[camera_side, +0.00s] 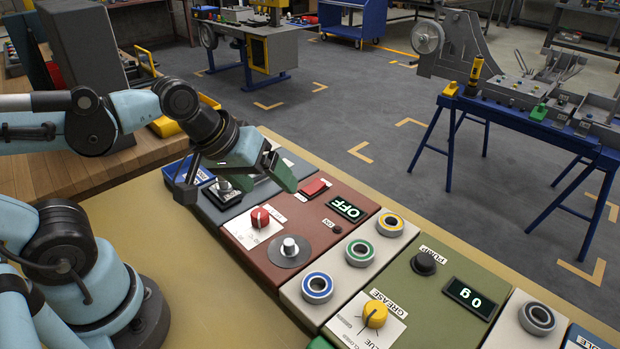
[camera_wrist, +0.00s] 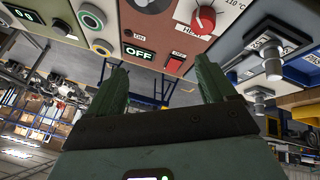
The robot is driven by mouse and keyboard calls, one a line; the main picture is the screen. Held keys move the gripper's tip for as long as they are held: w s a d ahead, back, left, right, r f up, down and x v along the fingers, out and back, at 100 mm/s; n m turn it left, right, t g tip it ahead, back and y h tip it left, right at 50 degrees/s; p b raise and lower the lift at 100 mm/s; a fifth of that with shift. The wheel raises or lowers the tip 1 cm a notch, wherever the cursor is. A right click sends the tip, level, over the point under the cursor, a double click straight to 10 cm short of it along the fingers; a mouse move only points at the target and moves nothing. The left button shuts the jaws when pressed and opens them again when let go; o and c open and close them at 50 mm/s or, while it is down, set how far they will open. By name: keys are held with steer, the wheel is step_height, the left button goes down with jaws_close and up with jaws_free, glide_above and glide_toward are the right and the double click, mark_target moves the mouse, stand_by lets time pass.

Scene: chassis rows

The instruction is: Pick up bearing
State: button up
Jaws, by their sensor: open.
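Three bearings sit in a row on a white panel: one with a yellow ring (camera_side: 390,219), one with a green ring (camera_side: 361,246) and one with a blue ring (camera_side: 317,280). A plain dark bearing (camera_side: 537,311) sits on another white panel at the right. The green-ringed bearing (camera_wrist: 91,16) and the yellow-ringed bearing (camera_wrist: 101,47) also show in the wrist view. My gripper (camera_side: 235,184) is open and empty. It is above the grey and red-brown panels, left of the bearings and apart from them. Its two green fingers (camera_wrist: 163,72) are spread in the wrist view.
The red-brown panel (camera_side: 290,222) carries a red knob (camera_side: 260,217), a metal post (camera_side: 289,246), a red switch (camera_side: 314,187) and an OFF display (camera_side: 348,208). The green panel (camera_side: 415,295) has a black button (camera_side: 425,262), yellow knob (camera_side: 375,313) and display (camera_side: 466,298).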

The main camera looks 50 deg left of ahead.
steer(key=s+d+n+g+h, duration=0.1)
steer(key=d+n+g, duration=0.1)
steer(key=d+n, duration=0.45)
steer(key=n+g+h, duration=0.2)
steer(key=n, duration=1)
glide_toward(313, 289)
steer(key=shift+w+d+r+x, duration=0.1)
steer(key=shift+d+x, duration=0.1)
steer(key=shift+x, duration=0.95)
steer(key=shift+w+d+r+x, duration=0.1)
steer(key=shift+d+x, duration=0.05)
steer(key=shift+x, duration=1)
steer(key=shift+w+d+r+x, duration=0.1)
steer(key=shift+d+x, duration=0.1)
steer(key=shift+x, duration=0.95)
steer(key=c, duration=1.2)
